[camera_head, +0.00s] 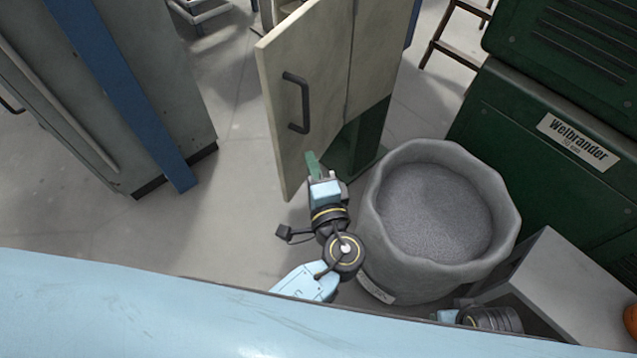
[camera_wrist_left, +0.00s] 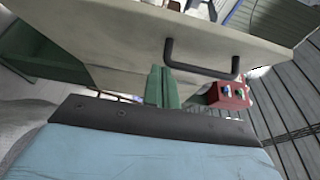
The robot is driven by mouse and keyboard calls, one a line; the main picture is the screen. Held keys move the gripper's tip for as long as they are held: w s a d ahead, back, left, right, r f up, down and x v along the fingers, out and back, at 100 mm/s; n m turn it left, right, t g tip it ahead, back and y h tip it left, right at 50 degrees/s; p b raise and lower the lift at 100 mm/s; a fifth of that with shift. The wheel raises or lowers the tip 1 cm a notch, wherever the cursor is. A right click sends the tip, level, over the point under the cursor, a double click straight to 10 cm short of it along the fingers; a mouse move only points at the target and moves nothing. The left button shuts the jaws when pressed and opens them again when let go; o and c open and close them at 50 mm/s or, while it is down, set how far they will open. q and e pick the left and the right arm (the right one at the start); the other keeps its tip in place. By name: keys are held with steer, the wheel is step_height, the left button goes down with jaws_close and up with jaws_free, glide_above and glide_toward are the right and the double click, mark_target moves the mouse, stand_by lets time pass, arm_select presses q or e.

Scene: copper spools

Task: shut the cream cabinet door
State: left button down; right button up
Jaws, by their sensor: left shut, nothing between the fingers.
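The cream cabinet door (camera_head: 318,62) stands swung open in the head view, with a dark bar handle (camera_head: 303,103) on its face. It also fills the upper part of the left wrist view (camera_wrist_left: 110,35), where the handle (camera_wrist_left: 203,70) shows too. My left gripper (camera_head: 313,162) is shut and empty, its green fingers together near the door's lower edge, below the handle. In the left wrist view the fingers (camera_wrist_left: 162,86) appear in front of the door, beside one end of the handle. I cannot tell whether they touch the door. My right gripper is not visible.
A grey tub of granules (camera_head: 375,215) stands close right of my left gripper. A green Welbrander machine (camera_head: 490,125) is behind it. A grey cabinet (camera_head: 165,75) with a blue strip stands left, with clear floor (camera_head: 225,190) between. A red button box (camera_wrist_left: 230,96) shows in the wrist view.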

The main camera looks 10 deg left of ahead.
mark_target(287, 134)
arm_select(q)
steer(key=w+a, duration=0.1)
steer(key=a, duration=0.1)
steer(key=w+a, duration=0.2)
steer(key=shift+w+a, duration=0.1)
steer(key=shift+w, duration=0.05)
steer(key=shift+w+a, duration=0.15)
steer(key=shift+a, duration=0.2)
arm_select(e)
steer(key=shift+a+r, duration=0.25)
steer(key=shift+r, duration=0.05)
arm_select(q)
steer(key=shift+a, duration=0.1)
